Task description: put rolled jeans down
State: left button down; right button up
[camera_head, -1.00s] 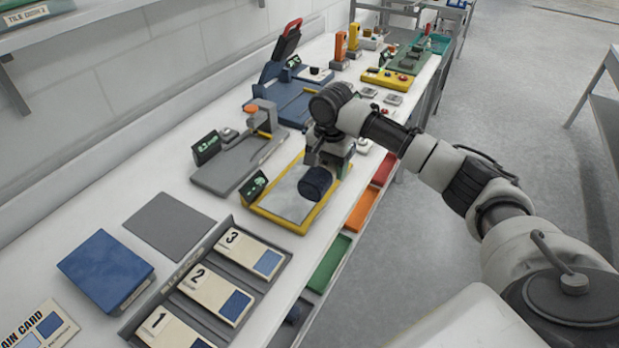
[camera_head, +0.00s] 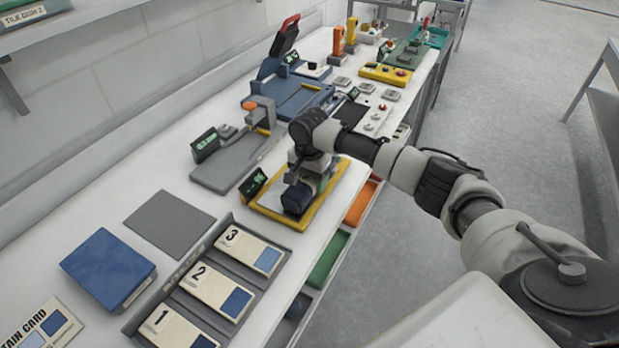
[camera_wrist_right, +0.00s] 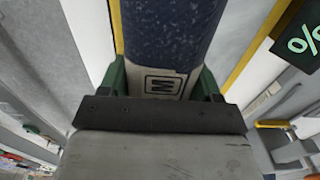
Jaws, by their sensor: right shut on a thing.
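The rolled jeans (camera_head: 297,198) are a dark blue roll at the yellow-framed tray (camera_head: 268,212), which has a pale plate. My right gripper (camera_head: 299,188) points down over this tray and is shut on the roll. I cannot tell whether the roll touches the plate. My left gripper is not in view.
A small dark display with green marks (camera_head: 252,184) stands at the tray's left corner. A grey device (camera_head: 238,160) stands behind. Cards numbered 1, 2 and 3 lie in a grey rack (camera_head: 236,222) in front. A blue block (camera_head: 107,266) lies at left.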

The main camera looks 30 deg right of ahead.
jog(key=o, duration=1.2)
jog(key=shift+o, duration=0.2)
jog(key=shift+r, duration=0.1)
notch_tip(320, 180, up, 12)
jog(key=shift+b, duration=0.75)
